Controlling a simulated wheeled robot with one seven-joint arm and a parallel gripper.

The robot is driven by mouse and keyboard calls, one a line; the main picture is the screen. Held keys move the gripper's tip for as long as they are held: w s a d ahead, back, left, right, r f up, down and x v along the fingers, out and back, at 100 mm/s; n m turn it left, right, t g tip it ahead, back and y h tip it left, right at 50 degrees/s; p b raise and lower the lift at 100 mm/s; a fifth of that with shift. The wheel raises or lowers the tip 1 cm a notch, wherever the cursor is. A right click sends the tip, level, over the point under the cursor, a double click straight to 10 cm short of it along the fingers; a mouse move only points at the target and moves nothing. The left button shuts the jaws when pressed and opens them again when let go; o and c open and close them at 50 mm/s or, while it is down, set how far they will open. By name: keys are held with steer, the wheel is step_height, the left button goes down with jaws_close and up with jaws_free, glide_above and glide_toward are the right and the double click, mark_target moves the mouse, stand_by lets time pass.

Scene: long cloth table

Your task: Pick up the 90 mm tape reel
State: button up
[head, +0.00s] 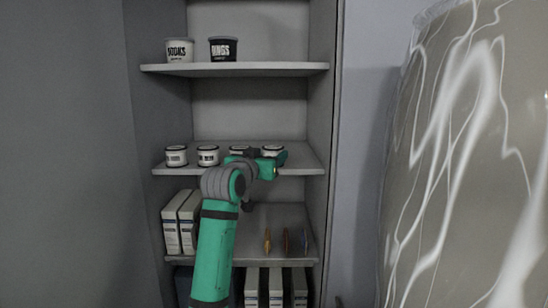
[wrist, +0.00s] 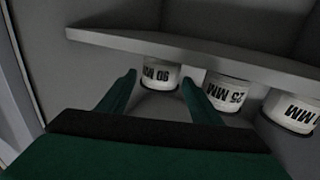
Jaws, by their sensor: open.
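The 90 mm tape reel (wrist: 157,76) is a white round tub with dark edges, its "90 MM" label upside down in the wrist view. It appears to be the rightmost tub (head: 273,148) on the middle shelf in the head view. My gripper (wrist: 160,79) is open, with one green finger to each side of this reel in the picture. I cannot tell whether the fingers touch it or how far they reach. In the head view my gripper (head: 270,164) is at the middle shelf's front and partly covers the tubs behind.
A "25 MM" tub (wrist: 224,94) stands close beside the reel, with another tub (wrist: 294,112) beyond. The middle shelf (head: 190,170) has side walls, and an upper shelf (head: 235,69) holds two cups. Boxes (head: 180,222) and thin upright items (head: 285,242) stand below.

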steer(key=shift+x, duration=1.1)
steer(key=shift+a, duration=0.1)
steer(key=c, duration=0.8)
steer(key=shift+r, duration=0.1)
